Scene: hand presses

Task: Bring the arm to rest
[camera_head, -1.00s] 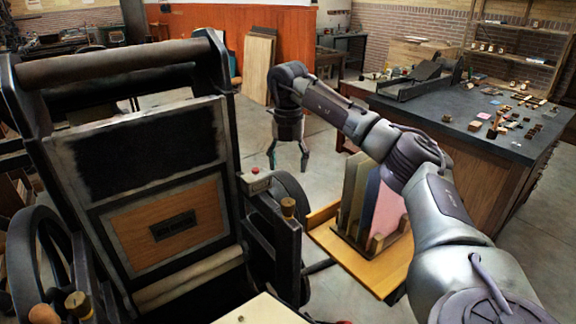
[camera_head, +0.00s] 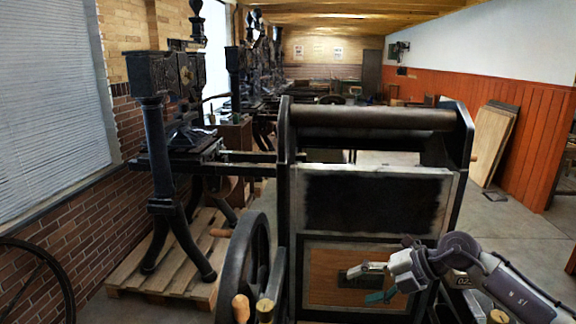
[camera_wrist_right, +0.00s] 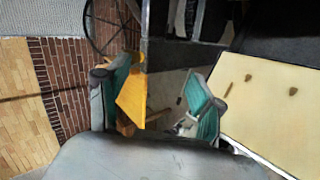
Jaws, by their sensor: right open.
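My right arm comes in from the lower right in the head view. Its gripper (camera_head: 368,284) points left, in front of the wooden panel of a black hand press (camera_head: 376,200). The two fingers are apart, and I see nothing held between them. In the right wrist view the open fingers (camera_wrist_right: 162,100), with teal pads, stand either side of a gap. A yellow-orange piece (camera_wrist_right: 132,98) shows beside the left finger; I cannot tell what it is or whether it touches. My left gripper is not in view.
Close to the gripper are the press's flywheel (camera_head: 250,265) and wooden knobs (camera_head: 241,308). Another black press (camera_head: 160,150) stands on a pallet (camera_head: 130,268) at left. Boards (camera_head: 492,145) lean on the orange wall. A cream board (camera_wrist_right: 275,115) lies right in the wrist view.

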